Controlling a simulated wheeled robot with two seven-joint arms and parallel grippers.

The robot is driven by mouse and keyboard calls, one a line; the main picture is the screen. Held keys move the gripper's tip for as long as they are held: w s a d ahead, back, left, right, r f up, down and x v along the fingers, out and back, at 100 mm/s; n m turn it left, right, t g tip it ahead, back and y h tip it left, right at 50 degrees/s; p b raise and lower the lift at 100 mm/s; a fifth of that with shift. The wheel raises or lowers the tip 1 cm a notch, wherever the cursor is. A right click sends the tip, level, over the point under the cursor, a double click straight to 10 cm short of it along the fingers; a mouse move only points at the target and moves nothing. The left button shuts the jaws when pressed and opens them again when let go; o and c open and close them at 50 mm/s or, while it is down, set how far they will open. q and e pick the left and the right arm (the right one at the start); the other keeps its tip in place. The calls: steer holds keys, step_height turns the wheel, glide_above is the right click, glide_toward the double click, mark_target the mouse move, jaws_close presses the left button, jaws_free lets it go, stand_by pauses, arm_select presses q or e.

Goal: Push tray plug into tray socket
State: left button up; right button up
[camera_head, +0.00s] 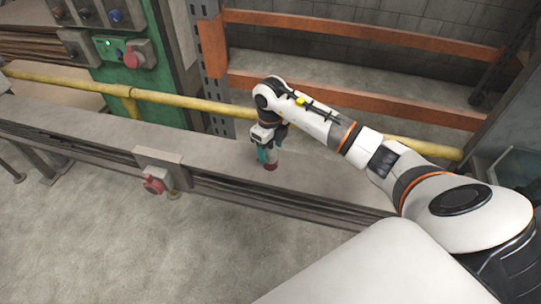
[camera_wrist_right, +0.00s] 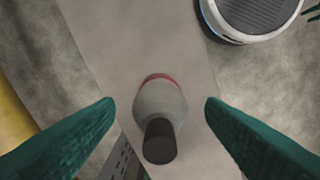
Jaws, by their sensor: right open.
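The tray plug (camera_wrist_right: 161,112) is grey with a red rim and a dark cable end. It sits on the grey tray (camera_head: 225,153). In the head view only a little of the plug's red (camera_head: 270,167) shows under my right gripper (camera_head: 266,156). The gripper points down with its teal fingers open, one on each side of the plug. In the wrist view a gap shows between each finger and the plug. The tray socket (camera_head: 153,186), red and grey, is on a box on the tray's front side, left of the gripper. My left gripper is not in view.
A yellow pipe (camera_head: 185,101) runs behind the tray. A green cabinet (camera_head: 110,75) with another red socket (camera_head: 131,59) stands at the back left. Orange rails (camera_head: 350,92) are behind the arm. The floor in front of the tray is clear.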

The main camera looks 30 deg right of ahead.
steer(key=shift+f, duration=1.25)
steer(key=shift+c, duration=0.3)
steer(key=c, duration=0.9)
steer(key=shift+r, duration=0.1)
steer(key=shift+c, duration=0.2)
step_height(320, 180, up, 10)
steer(key=shift+f+b, duration=0.1)
steer(key=shift+b, duration=0.2)
